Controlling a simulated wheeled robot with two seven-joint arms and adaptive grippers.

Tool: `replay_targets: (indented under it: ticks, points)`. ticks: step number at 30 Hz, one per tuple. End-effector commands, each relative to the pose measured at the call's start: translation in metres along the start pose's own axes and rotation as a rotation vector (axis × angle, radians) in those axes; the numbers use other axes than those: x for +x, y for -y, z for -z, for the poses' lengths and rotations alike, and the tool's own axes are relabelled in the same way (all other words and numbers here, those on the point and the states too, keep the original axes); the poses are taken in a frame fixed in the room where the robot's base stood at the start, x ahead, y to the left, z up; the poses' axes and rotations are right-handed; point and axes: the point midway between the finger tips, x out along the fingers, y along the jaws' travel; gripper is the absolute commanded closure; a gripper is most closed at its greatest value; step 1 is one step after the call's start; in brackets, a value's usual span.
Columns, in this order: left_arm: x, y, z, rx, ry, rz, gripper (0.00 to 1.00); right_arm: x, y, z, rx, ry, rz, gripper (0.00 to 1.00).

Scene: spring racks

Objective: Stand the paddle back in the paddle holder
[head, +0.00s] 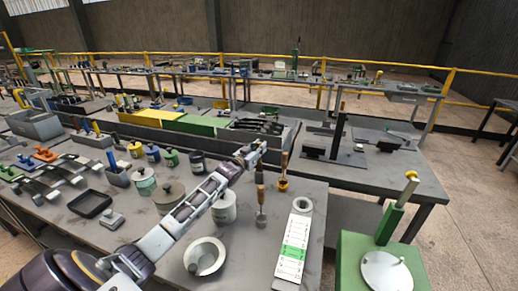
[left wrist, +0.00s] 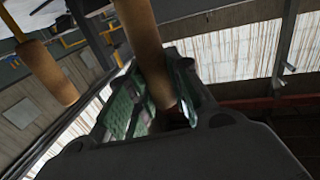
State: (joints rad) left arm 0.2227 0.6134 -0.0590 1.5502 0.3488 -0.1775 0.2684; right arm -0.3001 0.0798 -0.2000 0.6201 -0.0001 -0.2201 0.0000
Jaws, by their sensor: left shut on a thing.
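My left gripper (head: 258,152) reaches over the near bench from the left. In the left wrist view its green-padded fingers (left wrist: 150,95) are shut around a round wooden handle (left wrist: 142,38). In the head view, a tool that looks like the paddle (head: 261,213) hangs or stands upright below the gripper, with a wooden handle and a grey lower end. I cannot tell whether its lower end touches the bench. A second wooden-handled tool (head: 284,176) with a yellow lower part stands just right. I cannot make out the paddle holder for certain. My right gripper is not in view.
A white bowl (head: 205,256), a white card with a green band (head: 292,246) and several lidded pots (head: 168,196) crowd the near bench (head: 248,270). A green stand (head: 372,262) with an upright lever is at right. Long bins (head: 200,124) run behind.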

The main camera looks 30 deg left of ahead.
Motion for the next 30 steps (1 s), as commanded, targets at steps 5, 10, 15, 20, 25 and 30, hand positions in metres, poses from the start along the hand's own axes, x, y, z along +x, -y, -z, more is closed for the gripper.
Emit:
replay_targets:
  ticks: [5,10,15,20,25,30]
  points:
    - [0.0,-0.0001,-0.0025,0.0,0.0,0.0,1.0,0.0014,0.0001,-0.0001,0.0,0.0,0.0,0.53]
    - [0.0,-0.0001,-0.0046,0.0,0.0,0.0,1.0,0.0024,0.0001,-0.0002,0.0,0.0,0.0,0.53]
    - [0.0,-0.0001,-0.0066,0.0,0.0,0.0,1.0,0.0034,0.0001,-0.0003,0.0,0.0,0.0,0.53]
    - [0.0,-0.0001,-0.0085,0.0,0.0,0.0,1.0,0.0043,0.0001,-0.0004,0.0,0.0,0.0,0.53]
    - [0.0,-0.0001,-0.0079,0.0,0.0,0.0,0.58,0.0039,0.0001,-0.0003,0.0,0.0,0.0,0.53]
    - [0.0,-0.0001,-0.0079,0.0,0.0,0.0,0.55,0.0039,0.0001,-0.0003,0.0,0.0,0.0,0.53]
